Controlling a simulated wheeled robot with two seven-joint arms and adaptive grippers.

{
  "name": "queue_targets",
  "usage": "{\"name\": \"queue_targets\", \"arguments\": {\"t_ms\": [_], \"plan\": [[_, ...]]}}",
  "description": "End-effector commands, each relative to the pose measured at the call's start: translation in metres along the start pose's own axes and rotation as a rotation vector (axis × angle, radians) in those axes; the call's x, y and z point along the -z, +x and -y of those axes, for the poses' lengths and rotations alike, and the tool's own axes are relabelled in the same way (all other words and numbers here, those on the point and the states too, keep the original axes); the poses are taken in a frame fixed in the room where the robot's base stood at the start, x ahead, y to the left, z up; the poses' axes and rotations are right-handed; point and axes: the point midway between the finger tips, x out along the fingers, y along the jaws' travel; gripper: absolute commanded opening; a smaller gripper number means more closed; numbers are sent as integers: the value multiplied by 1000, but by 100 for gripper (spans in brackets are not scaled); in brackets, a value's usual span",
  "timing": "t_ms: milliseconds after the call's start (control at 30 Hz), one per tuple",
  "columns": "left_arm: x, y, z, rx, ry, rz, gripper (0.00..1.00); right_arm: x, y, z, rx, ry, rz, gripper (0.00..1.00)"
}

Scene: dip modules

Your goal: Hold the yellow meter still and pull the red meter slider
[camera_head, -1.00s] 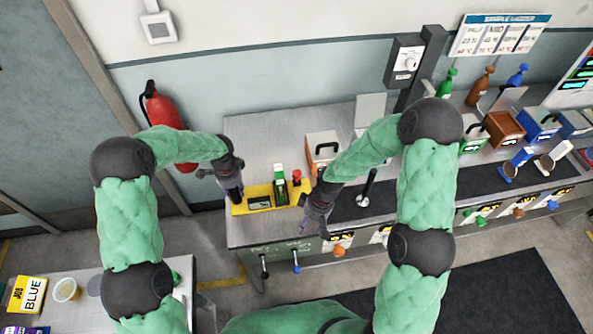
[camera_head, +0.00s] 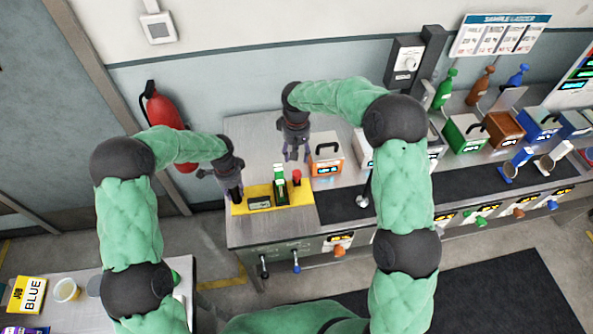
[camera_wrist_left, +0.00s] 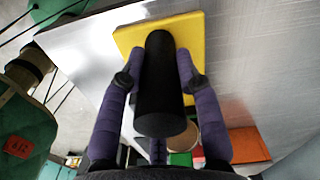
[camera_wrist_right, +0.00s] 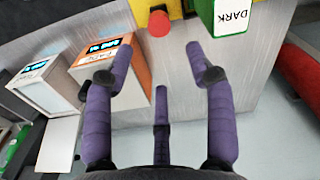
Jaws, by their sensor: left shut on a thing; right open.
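The yellow meter (camera_head: 284,197) sits at the left end of the grey bench. It has a small dark display (camera_head: 259,203), a green block (camera_head: 280,185) with a white label reading DARK in the right wrist view (camera_wrist_right: 232,18), and a red slider knob (camera_head: 297,174). My left gripper (camera_head: 234,190) is shut around the upright black handle (camera_wrist_left: 160,90) at the meter's left end. My right gripper (camera_head: 295,152) is open and empty behind the meter, pointing down. In the right wrist view the red knob (camera_wrist_right: 158,23) stands ahead of the open fingers, apart from them.
An orange-fronted box (camera_head: 326,160) with a black handle stands just right of the meter. A white box (camera_wrist_right: 38,82) stands beyond it. Several coloured boxes and bottles line the bench at right. A red fire extinguisher (camera_head: 163,113) is by the wall at left.

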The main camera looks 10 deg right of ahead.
Motion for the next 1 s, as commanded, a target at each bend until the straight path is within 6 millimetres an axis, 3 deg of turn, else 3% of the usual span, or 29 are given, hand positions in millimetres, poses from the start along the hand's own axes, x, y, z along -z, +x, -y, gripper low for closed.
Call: {"name": "queue_targets", "arguments": {"t_ms": [300,500,700,1000], "plan": [[-1,1,0,-2,0,1,5,-1,60,0,2,-1,3,55],[-1,1,0,-2,0,2,5,-1,89,0,1,-1,2,55],[-1,1,0,-2,0,2,5,-1,102,0,1,-1,0,55],[-1,1,0,-2,0,2,5,0,104,0,1,-1,-1,55]]}}
